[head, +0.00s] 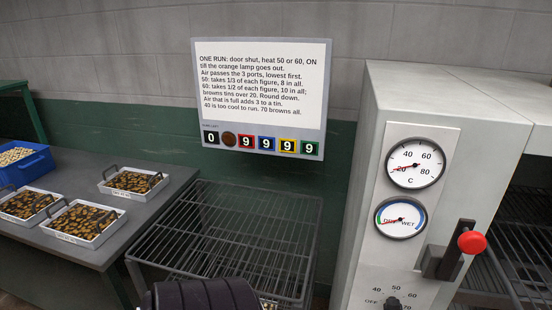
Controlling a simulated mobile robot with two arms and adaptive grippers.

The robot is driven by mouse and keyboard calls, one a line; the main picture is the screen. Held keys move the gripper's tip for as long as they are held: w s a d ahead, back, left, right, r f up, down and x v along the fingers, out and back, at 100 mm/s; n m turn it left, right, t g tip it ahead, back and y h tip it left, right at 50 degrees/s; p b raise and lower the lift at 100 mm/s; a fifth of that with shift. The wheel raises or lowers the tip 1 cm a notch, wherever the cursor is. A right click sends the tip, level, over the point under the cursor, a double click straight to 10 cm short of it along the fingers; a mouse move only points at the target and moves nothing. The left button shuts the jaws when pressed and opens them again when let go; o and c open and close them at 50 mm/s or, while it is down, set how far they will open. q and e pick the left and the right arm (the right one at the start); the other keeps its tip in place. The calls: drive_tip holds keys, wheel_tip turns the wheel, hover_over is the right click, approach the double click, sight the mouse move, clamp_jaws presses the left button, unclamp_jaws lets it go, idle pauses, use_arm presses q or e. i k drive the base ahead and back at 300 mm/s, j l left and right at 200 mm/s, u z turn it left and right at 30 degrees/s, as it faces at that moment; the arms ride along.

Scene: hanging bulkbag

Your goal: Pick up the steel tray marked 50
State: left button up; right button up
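Three pale metal trays with dark handles, filled with brown-and-yellow pieces, sit on the grey table at left: a back tray (150,194), a front tray (95,243) and a left tray (14,222) partly cut by the frame edge. The front tray has small print on its near wall, too small to read. I cannot tell which tray is marked 50. No gripper fingers show. A dark ribbed rounded part at the bottom middle looks like part of my arm, and it hides part of the rack.
A blue bin (36,170) of pale pieces stands behind the trays. A notice board (262,75) hangs on the wall.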

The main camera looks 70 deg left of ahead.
sight(26, 207)
drive_tip(key=u, duration=3.75)
drive_tip(key=i+u, duration=0.1)
drive_tip(key=i+j, duration=0.05)
